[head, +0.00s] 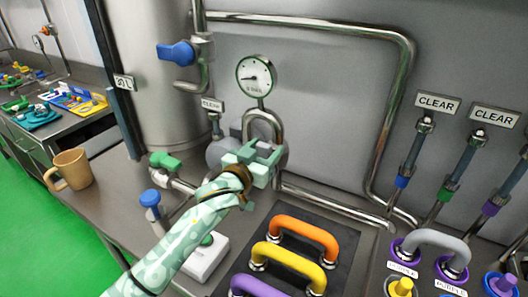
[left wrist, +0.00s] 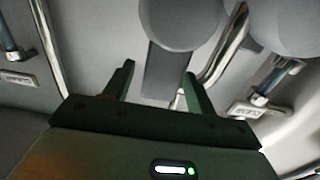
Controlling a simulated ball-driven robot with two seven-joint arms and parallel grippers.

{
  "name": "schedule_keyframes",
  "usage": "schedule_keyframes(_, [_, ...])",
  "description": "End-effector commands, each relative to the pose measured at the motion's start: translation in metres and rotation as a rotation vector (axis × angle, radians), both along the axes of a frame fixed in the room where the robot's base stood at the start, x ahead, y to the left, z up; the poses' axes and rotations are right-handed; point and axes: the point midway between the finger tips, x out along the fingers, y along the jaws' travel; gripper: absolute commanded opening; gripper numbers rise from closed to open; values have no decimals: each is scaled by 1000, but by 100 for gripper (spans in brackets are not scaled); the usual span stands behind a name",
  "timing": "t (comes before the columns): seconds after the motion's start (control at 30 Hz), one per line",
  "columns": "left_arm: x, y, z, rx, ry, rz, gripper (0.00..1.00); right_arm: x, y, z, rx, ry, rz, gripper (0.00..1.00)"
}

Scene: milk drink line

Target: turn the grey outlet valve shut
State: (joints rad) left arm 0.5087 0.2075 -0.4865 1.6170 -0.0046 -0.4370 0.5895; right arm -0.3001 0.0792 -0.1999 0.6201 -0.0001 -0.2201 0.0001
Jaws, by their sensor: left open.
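My left gripper (head: 254,158) reaches in front of the rounded grey fitting (head: 217,153) below the round gauge, and hides much of it. In the left wrist view the gripper (left wrist: 158,78) is open, its two dark fingers apart. A flat grey bar (left wrist: 168,68) shows between and beyond the fingers, under a rounded grey body (left wrist: 184,22). It looks like the grey valve's handle, but I cannot be sure. I cannot tell whether the fingers touch it. My right gripper is not in view.
A green-handled valve (head: 165,160) and a blue-handled valve (head: 176,53) are at the left. The gauge (head: 256,75) stands above the gripper. Orange (head: 305,232) and yellow (head: 290,262) handles stand in front. Steel pipe (head: 381,150) runs along the wall. A brown mug (head: 72,168) stands left.

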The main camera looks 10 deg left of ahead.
Motion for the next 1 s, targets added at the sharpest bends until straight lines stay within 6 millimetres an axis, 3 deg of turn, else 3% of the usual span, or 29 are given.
schedule_keyframes(0.23, [1, 0, 0, 0, 0, 0, 56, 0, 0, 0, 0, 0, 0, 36])
schedule_keyframes(0.27, [1, 0, 0, 0, 0, 0, 51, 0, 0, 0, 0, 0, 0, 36])
schedule_keyframes(0.43, [1, 0, 0, 0, 0, 0, 4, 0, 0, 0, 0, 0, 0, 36])
schedule_keyframes(0.47, [1, 0, 0, 0, 0, 0, 0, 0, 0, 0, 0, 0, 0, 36])
schedule_keyframes(0.77, [0, -3, 1, 33, -12, 0, 0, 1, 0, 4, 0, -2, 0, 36])
schedule_keyframes(1.0, [-4, -11, 1, 158, -54, 0, 0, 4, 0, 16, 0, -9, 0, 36])
